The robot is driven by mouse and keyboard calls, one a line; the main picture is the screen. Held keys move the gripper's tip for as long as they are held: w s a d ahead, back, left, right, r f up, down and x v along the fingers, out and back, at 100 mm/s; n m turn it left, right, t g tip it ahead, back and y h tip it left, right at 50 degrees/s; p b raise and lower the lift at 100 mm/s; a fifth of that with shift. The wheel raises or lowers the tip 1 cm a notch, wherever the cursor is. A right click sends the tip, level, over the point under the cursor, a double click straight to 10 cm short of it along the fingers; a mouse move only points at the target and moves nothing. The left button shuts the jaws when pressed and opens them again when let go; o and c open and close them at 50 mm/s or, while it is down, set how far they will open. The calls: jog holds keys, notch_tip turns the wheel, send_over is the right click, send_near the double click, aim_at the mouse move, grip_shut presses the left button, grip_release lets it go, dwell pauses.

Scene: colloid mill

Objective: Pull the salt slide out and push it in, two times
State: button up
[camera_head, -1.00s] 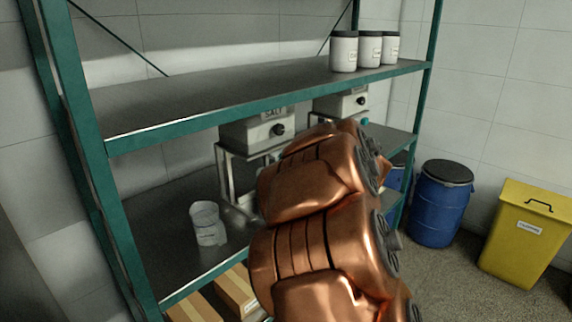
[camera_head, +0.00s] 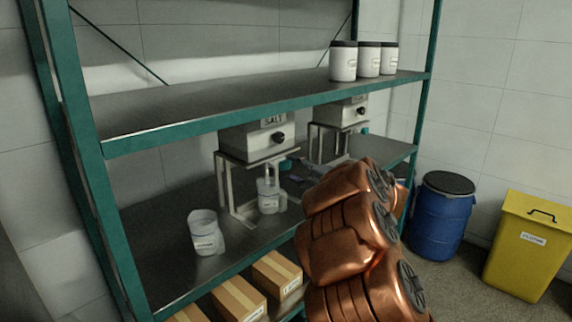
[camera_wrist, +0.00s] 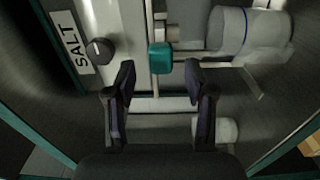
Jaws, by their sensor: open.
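The salt dispenser (camera_head: 257,140) is a grey box with a black knob on a metal stand, under the upper shelf; the shelf edge partly covers its label. In the wrist view its SALT label (camera_wrist: 69,52) and knob (camera_wrist: 99,50) show at the left. A teal block (camera_wrist: 160,58), seemingly the slide's handle, sits on a thin rod; a teal piece also shows in the head view (camera_head: 287,164). My gripper (camera_wrist: 161,73) is open and empty, its fingertips either side of the teal block's line, seemingly just short of it. My arm mostly hides the gripper in the head view.
A clear beaker (camera_head: 268,196) stands under the dispenser, and a labelled jug (camera_head: 205,233) stands to its left. A second dispenser (camera_head: 342,112) is farther right. White jars (camera_head: 343,62) stand on the upper shelf. Cardboard boxes (camera_head: 240,298) lie below.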

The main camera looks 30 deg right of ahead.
aim_at(288, 166)
jog(key=shift+p+x, duration=0.4)
jog(key=shift+x, duration=1.65)
grip_shut()
